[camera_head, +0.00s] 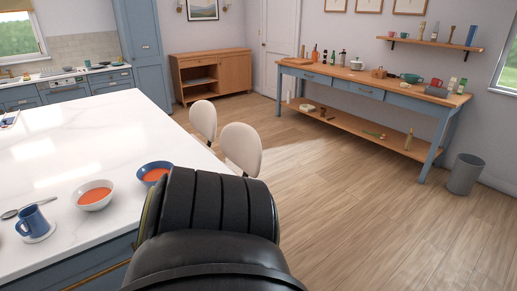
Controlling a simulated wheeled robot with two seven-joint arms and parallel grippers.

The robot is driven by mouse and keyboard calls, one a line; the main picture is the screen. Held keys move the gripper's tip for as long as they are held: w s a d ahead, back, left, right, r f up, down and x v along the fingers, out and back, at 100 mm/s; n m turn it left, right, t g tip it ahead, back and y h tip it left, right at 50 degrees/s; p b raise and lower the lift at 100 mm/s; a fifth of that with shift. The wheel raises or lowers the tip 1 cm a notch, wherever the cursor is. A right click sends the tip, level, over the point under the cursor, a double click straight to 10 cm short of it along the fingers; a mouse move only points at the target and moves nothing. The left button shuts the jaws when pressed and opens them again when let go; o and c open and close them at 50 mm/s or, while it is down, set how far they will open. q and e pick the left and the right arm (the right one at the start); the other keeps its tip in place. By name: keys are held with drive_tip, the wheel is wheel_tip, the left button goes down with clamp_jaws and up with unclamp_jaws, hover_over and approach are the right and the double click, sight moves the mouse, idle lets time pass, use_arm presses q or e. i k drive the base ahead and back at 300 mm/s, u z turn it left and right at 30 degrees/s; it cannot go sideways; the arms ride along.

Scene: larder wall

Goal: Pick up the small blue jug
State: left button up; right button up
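A small blue jug or mug (33,222) stands upright on a white saucer (40,238) at the near left of the white island counter. I cannot tell for certain whether it is the task's jug. A tall blue item (471,36) stands on the wall shelf at the upper right, too small to identify. Neither gripper is in view. A black part of my own body fills the lower middle and hides the counter's near right corner.
A white bowl (93,196) and a blue bowl (156,173), both with orange contents, are on the counter (100,130). Two cream chairs (241,148) stand beside it. A blue-framed wooden side table (375,85) holds several items. A grey bin (465,174) stands right. The floor (350,200) between is clear.

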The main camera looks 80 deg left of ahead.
sight(34, 224)
drive_tip(key=u, duration=1.25)
drive_tip(key=k, duration=0.5)
drive_tip(key=u, duration=2.15)
